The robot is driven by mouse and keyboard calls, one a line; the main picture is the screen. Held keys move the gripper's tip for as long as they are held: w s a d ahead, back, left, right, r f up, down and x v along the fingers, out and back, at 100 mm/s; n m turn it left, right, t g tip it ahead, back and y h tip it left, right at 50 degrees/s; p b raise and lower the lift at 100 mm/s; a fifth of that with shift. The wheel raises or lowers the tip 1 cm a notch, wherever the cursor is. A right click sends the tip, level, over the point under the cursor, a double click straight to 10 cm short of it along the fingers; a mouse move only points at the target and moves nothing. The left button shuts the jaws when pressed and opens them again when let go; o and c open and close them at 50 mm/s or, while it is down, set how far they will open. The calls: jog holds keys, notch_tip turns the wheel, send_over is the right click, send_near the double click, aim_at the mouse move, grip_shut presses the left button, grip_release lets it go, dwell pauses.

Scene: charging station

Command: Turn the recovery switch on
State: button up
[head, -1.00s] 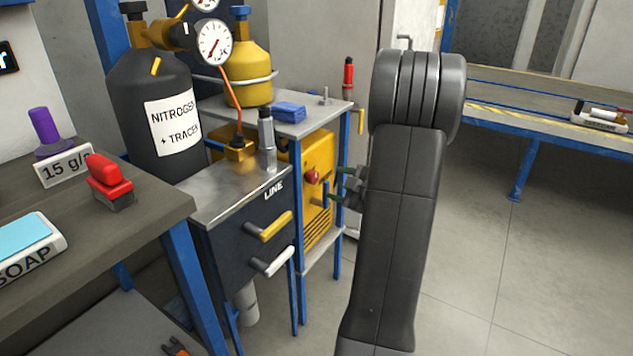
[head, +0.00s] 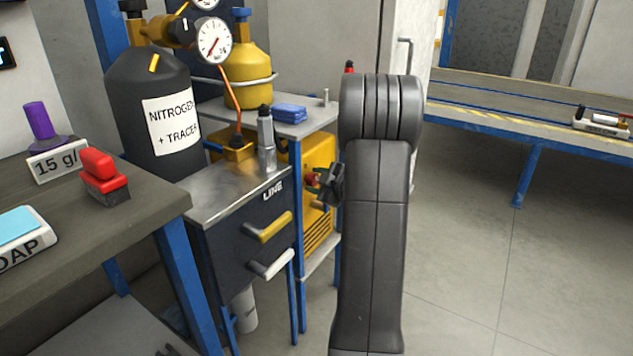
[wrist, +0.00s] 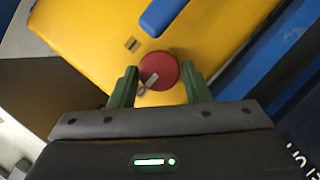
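The recovery switch appears to be the round red knob (wrist: 158,70) with a small grey pointer mark, on the yellow machine's panel (wrist: 90,30). In the head view the knob (head: 311,180) shows partly, just left of my gripper (head: 330,184). In the wrist view my gripper (wrist: 160,86) is open. Its two green fingers are at the left and right of the knob's lower part, with the knob between them. I cannot tell whether they touch it. The knob's lower edge is close to the gripper body.
A blue handle (wrist: 163,14) is on the panel above the knob. The dark LINE cabinet (head: 235,225), with a yellow lever (head: 268,228) and a white lever (head: 271,264), stands left of the machine. Blue posts stand nearby. The floor (head: 460,270) on the right is clear.

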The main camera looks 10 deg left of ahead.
jog(key=c, duration=0.6)
jog(key=shift+o, duration=0.2)
